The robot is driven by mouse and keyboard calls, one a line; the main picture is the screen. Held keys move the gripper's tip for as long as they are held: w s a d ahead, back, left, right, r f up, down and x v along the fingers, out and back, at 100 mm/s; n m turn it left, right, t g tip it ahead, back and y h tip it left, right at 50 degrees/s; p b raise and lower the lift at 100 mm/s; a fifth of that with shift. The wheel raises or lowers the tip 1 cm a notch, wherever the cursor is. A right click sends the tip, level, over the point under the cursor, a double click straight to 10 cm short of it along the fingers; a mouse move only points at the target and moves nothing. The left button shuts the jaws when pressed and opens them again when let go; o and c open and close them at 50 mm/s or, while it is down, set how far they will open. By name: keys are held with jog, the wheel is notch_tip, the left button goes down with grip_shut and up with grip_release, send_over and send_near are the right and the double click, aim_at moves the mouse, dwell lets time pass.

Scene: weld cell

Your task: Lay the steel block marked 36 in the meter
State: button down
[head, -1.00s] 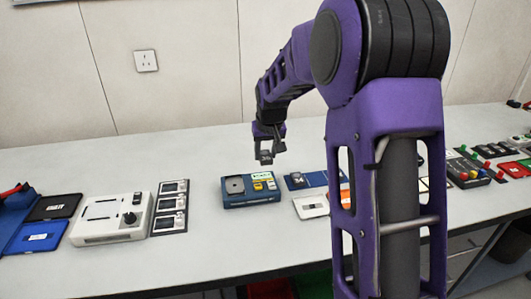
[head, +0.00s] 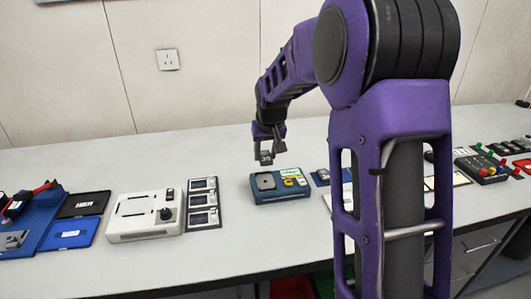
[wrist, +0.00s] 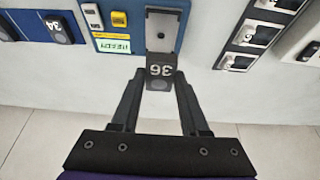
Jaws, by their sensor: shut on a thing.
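My gripper (head: 265,160) is shut on the steel block marked 36 (wrist: 160,72), holding it raised. The number shows upside down in the wrist view. The blue meter (head: 282,197) stands on the bench under and just right of my gripper in the head view. The meter's grey plate (wrist: 162,33) is on its left part there. In the wrist view the block overlaps the near end of this plate in the picture; I cannot tell the height gap. The meter also has a green-lettered label and yellow buttons.
A block marked 34 (wrist: 60,27) lies on a blue mat beside the meter. A panel with several small displays (head: 203,203) and a white device (head: 130,232) stand left of the meter. The bench is clear in front of the meter.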

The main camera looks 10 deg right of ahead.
aim_at(265, 180)
jog(key=shift+f+b, duration=2.55)
jog(key=shift+f, duration=1.15)
jog(key=shift+c, duration=1.7)
grip_release()
jog(key=shift+f, duration=0.1)
jog(key=shift+r+p, duration=2.45)
jog(key=shift+r, duration=1.1)
